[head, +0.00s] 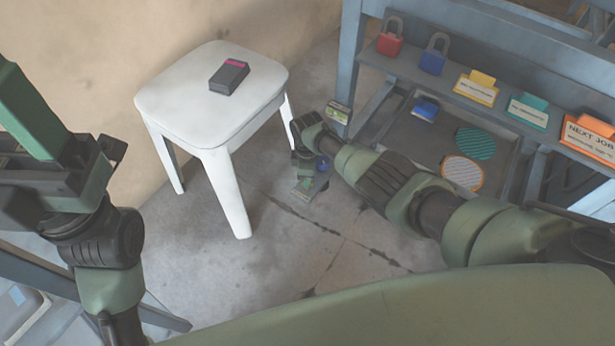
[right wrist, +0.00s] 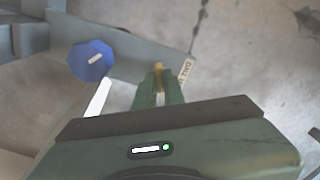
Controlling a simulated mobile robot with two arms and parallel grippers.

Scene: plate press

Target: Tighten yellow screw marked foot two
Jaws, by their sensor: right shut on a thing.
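The yellow screw (right wrist: 158,70) shows between the fingertips of my right gripper (right wrist: 159,86) in the right wrist view. The gripper is shut on it, and the fingers hide most of it. A pale tag ending in "TWO" (right wrist: 186,70) lies just right of the fingers. In the head view my right gripper (head: 305,184) reaches down near the floor at the foot of the blue-grey frame; the screw cannot be made out there. My left gripper (head: 28,110) is at the left edge, partly cut off, with one green finger showing.
A blue knob (right wrist: 90,60) sits left of my right gripper. A white stool (head: 205,110) with a dark box (head: 229,77) stands left of that arm. The blue-grey frame (head: 350,60) carries padlocks and signs on its shelf. Floor in front of the stool is clear.

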